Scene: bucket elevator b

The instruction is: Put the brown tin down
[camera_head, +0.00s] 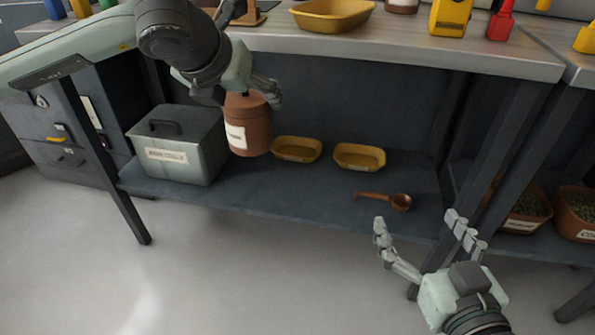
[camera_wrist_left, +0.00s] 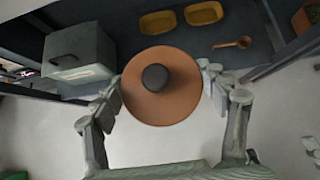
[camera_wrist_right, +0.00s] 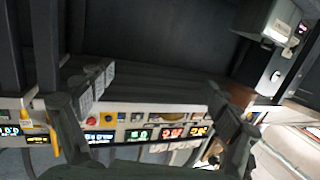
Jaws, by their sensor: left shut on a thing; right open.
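The brown tin (camera_head: 248,125) is a round lidded canister with a white label and a dark knob. My left gripper (camera_head: 248,93) is shut on it near the lid. In the left wrist view the tin (camera_wrist_left: 160,103) is seen from above, between the two fingers (camera_wrist_left: 160,88). It looks upright. In the head view it appears in front of the lower shelf (camera_head: 290,195); I cannot tell whether its base touches anything. My right gripper (camera_head: 422,232) is open and empty, in front of the shelf at the right.
A grey lidded box (camera_head: 178,145) stands on the shelf left of the tin. Two yellow trays (camera_head: 297,149) (camera_head: 359,157) and a brown scoop (camera_head: 385,198) lie to the right. The worktop (camera_head: 400,45) is above. Pots of pellets (camera_head: 575,215) stand at far right. The shelf front is bare.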

